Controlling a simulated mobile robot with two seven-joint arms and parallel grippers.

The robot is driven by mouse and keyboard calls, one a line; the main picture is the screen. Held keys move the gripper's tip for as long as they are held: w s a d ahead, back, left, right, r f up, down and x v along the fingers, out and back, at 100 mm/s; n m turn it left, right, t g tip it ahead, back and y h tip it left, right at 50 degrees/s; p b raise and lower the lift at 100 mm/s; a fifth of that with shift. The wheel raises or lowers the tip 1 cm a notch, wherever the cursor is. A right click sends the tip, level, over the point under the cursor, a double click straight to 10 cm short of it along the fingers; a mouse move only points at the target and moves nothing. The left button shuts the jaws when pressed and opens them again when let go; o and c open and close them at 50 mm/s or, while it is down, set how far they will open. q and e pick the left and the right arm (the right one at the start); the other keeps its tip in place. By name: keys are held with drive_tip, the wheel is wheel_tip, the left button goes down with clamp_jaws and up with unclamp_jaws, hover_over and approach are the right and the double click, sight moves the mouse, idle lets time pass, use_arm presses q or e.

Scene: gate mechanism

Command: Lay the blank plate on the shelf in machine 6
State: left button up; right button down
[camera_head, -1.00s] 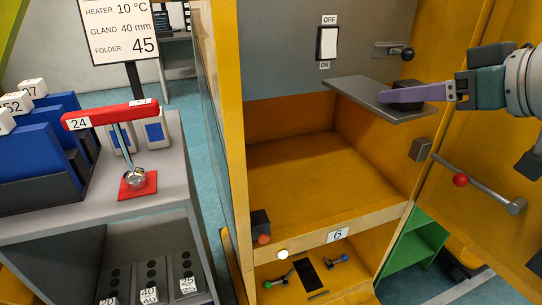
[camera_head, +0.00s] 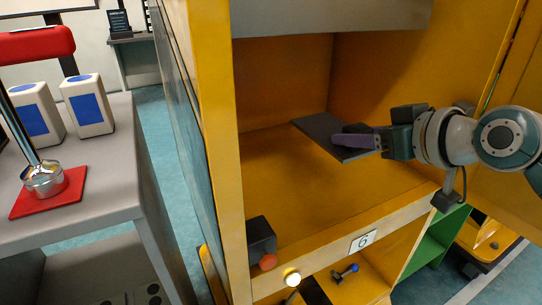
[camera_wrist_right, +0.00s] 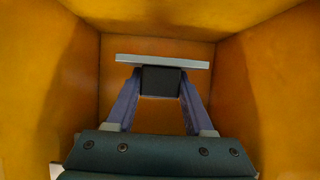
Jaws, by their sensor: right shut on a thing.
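The blank plate (camera_head: 318,130) is a flat dark grey plate, held roughly level inside the yellow compartment of machine 6. My right gripper (camera_head: 352,140) is shut on the plate's dark grip block and holds it above the shelf. In the right wrist view the plate (camera_wrist_right: 163,61) shows edge-on beyond the block, with my purple fingers (camera_wrist_right: 160,84) on either side of the block. The shelf (camera_head: 290,205) is the bare yellow floor of the compartment, above the label 6 (camera_head: 362,242). My left gripper is not in view.
A dark block with an orange button (camera_head: 262,243) stands at the shelf's front left corner. A lit round button (camera_head: 292,279) and a blue-tipped lever (camera_head: 345,272) are below the front edge. A grey panel (camera_head: 330,16) hangs above the opening. A grey bench (camera_head: 110,190) stands left.

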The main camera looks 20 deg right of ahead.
drive_tip(key=b, duration=0.3)
hover_over(344, 203)
wheel_tip(344, 203, down, 7)
drive_tip(key=shift+f, duration=0.15)
drive_tip(key=shift+f+b, duration=1.2)
drive_tip(key=shift+f, duration=0.8)
drive_tip(key=shift+w, duration=0.1)
drive_tip(key=shift+f, duration=0.2)
drive_tip(key=shift+c, duration=1.4)
unclamp_jaws()
